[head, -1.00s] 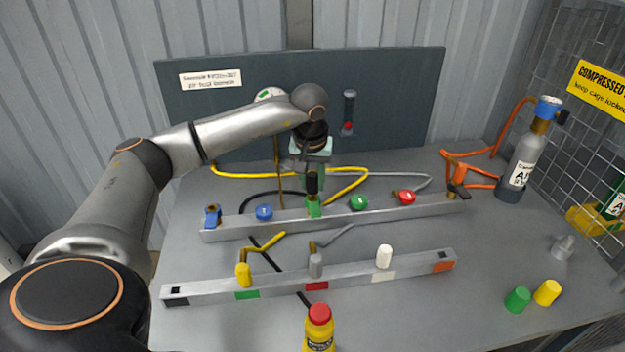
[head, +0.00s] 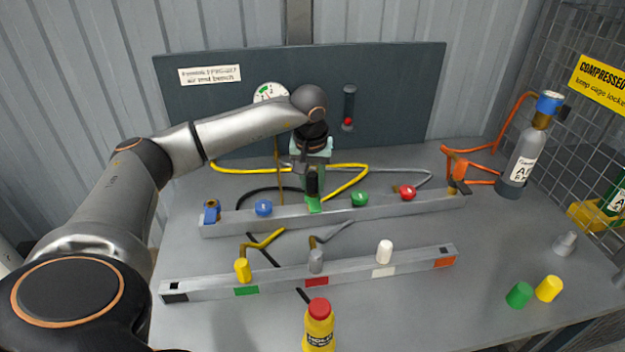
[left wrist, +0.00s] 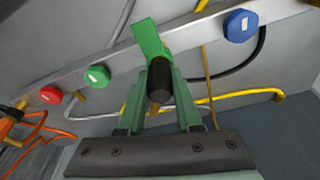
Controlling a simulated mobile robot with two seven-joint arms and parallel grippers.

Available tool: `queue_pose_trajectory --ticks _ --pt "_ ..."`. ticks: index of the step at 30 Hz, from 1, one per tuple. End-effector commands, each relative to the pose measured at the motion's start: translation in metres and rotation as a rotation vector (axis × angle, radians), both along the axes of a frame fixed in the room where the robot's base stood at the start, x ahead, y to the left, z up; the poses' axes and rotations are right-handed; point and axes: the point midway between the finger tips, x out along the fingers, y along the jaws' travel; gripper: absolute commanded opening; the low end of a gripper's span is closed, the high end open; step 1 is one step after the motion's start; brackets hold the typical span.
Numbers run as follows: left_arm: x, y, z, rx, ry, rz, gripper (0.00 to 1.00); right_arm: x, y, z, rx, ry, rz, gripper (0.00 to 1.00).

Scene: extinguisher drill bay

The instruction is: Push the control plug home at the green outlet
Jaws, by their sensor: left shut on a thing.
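My left gripper (head: 312,182) points down at the rear grey rail and is shut on the black control plug (head: 312,186). In the left wrist view the plug (left wrist: 160,82) sits between the two pale green fingers, with a brownish end toward the camera. The green outlet (head: 314,205) is on the rear rail, directly below the plug. It also shows in the left wrist view (left wrist: 148,38), at the plug's far end. The plug meets or nearly meets the outlet; how deep it sits I cannot tell. My right gripper is not in view.
The rear rail (head: 340,213) also carries blue, green and red knobs, with yellow, black and grey hoses behind. A front rail (head: 205,290) holds yellow, grey and white caps. A yellow bottle (head: 319,330) stands in front. A gas cylinder (head: 522,158) stands at right.

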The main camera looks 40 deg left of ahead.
Motion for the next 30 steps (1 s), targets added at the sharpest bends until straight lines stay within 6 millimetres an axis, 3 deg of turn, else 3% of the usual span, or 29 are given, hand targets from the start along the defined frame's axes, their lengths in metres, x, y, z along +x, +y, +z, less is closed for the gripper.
queue_pose_trajectory --ticks 3,4,12,25,30 --pt "-0.001 0.000 -0.003 0.000 0.007 0.000 0.00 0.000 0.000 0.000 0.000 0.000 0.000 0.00" --pt "-0.001 0.000 -0.003 0.000 0.007 0.000 0.37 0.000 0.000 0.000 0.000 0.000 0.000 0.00" --pt "-0.001 0.000 -0.002 0.000 0.005 0.000 0.67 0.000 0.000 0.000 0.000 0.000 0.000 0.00" --pt "-0.001 0.000 0.000 0.000 0.004 -0.001 0.68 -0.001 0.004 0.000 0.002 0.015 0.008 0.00" --pt "-0.006 -0.005 0.037 0.000 -0.003 0.000 0.68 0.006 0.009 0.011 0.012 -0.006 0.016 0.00"
